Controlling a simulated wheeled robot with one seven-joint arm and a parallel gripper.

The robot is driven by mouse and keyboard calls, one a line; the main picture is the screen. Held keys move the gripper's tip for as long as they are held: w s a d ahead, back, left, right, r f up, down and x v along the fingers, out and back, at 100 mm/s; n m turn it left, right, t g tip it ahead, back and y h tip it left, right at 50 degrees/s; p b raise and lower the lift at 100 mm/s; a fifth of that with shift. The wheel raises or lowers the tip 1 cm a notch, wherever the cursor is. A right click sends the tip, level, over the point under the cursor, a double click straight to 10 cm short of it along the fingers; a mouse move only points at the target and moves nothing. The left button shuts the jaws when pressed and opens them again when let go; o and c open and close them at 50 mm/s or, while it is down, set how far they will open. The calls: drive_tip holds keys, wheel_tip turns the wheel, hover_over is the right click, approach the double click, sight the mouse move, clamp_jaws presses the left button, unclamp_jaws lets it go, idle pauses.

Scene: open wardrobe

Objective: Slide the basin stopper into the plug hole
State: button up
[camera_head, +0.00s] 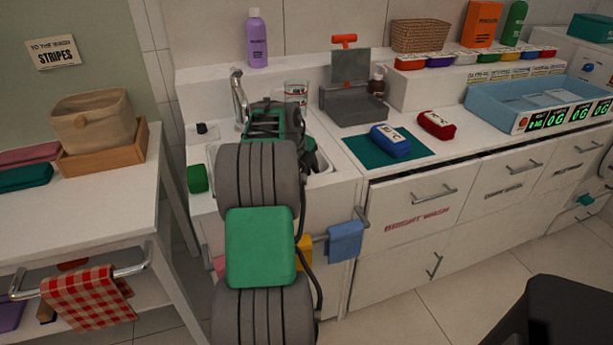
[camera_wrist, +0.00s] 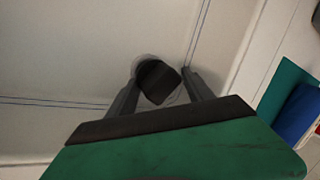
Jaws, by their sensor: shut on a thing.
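My gripper (camera_wrist: 161,79) is shut on the black basin stopper (camera_wrist: 157,84), which sits between the two fingertips in the wrist view and looks tilted. A faint round rim, likely the plug hole (camera_wrist: 145,60), shows just behind and around the stopper on the pale surface. I cannot tell whether the stopper touches it or is above it. In the head view my arm reaches over the white basin (camera_head: 322,178) and hides the stopper, the fingertips and the plug hole. The grey tap (camera_head: 239,98) stands at the basin's back left.
A glass (camera_head: 296,92) stands behind the basin, and a purple bottle (camera_head: 257,40) stands on the back ledge. A small black item (camera_head: 202,128) lies left of the basin. A teal mat (camera_head: 362,151) with a blue pack (camera_head: 390,141) lies right.

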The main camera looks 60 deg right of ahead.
sight(306, 169)
drive_tip(key=shift+r, duration=0.1)
idle(0.7)
drive_tip(key=shift+w+b, duration=0.1)
drive_tip(key=shift+b, duration=0.4)
idle(1.1)
drive_tip(key=shift+f+b, duration=0.35)
drive_tip(key=shift+r, duration=0.35)
drive_tip(key=shift+r+p, duration=1.6)
drive_tip(key=shift+r, duration=0.9)
drive_tip(key=shift+r, duration=0.1)
